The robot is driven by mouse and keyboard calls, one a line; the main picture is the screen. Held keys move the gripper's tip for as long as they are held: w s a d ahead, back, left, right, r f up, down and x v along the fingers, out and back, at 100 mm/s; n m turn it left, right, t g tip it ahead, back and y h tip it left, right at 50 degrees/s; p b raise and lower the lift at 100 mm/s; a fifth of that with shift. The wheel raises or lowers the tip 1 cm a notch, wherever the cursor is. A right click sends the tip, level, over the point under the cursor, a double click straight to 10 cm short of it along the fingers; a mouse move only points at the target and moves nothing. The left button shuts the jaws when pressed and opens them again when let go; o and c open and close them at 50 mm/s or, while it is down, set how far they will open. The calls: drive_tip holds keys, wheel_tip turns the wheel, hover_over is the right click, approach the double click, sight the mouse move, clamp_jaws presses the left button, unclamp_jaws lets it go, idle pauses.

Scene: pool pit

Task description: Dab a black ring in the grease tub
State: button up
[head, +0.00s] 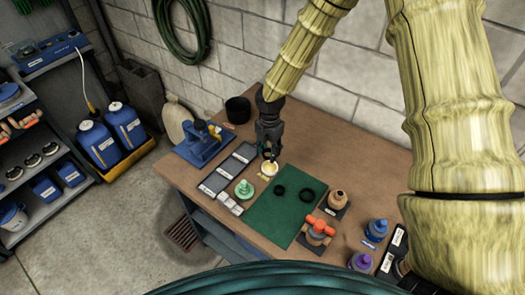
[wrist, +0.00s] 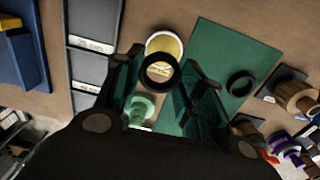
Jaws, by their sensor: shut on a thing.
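My gripper (head: 269,156) points down over the grease tub (head: 270,170), a small white pot with yellow grease. In the wrist view, a black ring (wrist: 160,73) sits between the fingers (wrist: 168,80) and overlaps the near edge of the tub (wrist: 164,44). My gripper is shut on this ring. I cannot tell whether the ring touches the grease. In the head view, two more black rings, one on the left (head: 280,190) and one on the right (head: 307,195), lie on the green mat (head: 271,222). One of these shows in the wrist view (wrist: 241,84).
A light green knobbed piece (head: 244,189) stands left of the mat, beside a grey labelled tray (head: 228,168). A blue device (head: 204,148) and black cup (head: 238,110) stand behind. An orange-handled valve (head: 318,230), brown fitting (head: 337,199) and blue bottle (head: 376,229) stand at right.

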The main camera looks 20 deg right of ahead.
sight(270, 165)
drive_tip(key=f+b, duration=0.1)
drive_tip(key=d+f, duration=0.1)
drive_tip(key=shift+s+f+b, duration=0.1)
drive_tip(key=shift+f+b, duration=0.3)
drive_tip(key=shift+a+f+b, duration=0.15)
drive_tip(key=shift+f+b, duration=0.4)
drive_tip(key=shift+f, duration=0.1)
drive_tip(key=shift+f+b, duration=0.35)
drive_tip(key=shift+f, duration=0.15)
drive_tip(key=shift+f, duration=0.55)
idle(1.8)
drive_tip(key=shift+r+p, duration=2.95)
drive_tip(key=shift+r, duration=0.65)
